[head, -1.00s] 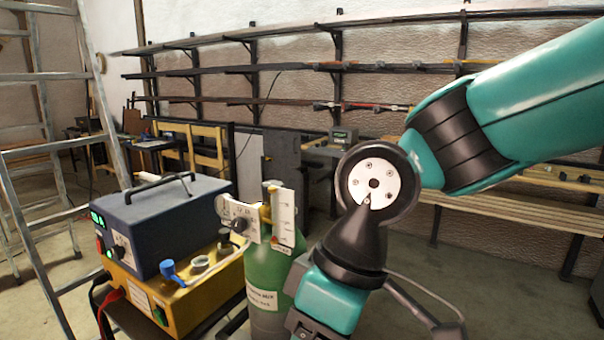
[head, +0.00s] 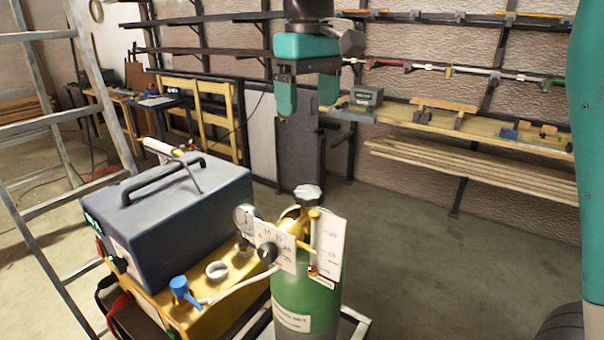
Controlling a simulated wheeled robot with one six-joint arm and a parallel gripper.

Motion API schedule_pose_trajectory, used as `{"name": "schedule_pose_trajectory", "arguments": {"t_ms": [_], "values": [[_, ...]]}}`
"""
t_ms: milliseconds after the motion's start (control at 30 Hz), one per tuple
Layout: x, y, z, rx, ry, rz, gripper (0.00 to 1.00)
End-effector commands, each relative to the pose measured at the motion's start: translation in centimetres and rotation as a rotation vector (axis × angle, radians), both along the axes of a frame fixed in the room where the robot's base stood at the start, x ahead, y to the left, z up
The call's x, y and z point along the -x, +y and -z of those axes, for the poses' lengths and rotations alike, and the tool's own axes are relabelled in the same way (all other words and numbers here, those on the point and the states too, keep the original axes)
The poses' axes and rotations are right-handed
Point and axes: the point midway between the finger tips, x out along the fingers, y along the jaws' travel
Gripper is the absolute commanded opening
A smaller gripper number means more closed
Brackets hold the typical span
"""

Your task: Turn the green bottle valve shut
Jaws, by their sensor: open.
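The green bottle (head: 308,298) stands upright at the lower middle of the head view. Its valve, a pale grey knob (head: 308,194), sits at the very top, with a yellow fitting below it. My gripper (head: 307,106) hangs above the bottle, its two teal fingers pointing down. It is open and empty, with a clear gap in the picture between its fingertips and the knob. How near it is in depth I cannot tell. The knob is in plain view.
A gauge (head: 243,217) and white scale cards (head: 327,250) sit around the bottle's neck. Left of it, a dark blue box (head: 165,215) with a handle stands on a yellow unit (head: 225,290). A ladder (head: 50,122) stands at left.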

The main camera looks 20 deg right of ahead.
Motion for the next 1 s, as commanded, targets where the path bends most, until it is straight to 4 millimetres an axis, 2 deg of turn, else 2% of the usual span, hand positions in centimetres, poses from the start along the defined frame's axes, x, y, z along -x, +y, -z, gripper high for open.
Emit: {"name": "schedule_pose_trajectory", "arguments": {"t_ms": [167,700,833,1000], "values": [[0.1,-0.1,2.4,0.002,0.005,0.003,0.82],[0.1,-0.1,14.1,0.001,0.004,0.003,0.82],[0.1,-0.1,15.9,0.001,0.002,0.003,0.82],[0.1,-0.1,17.0,0.000,0.000,0.003,0.82]]}}
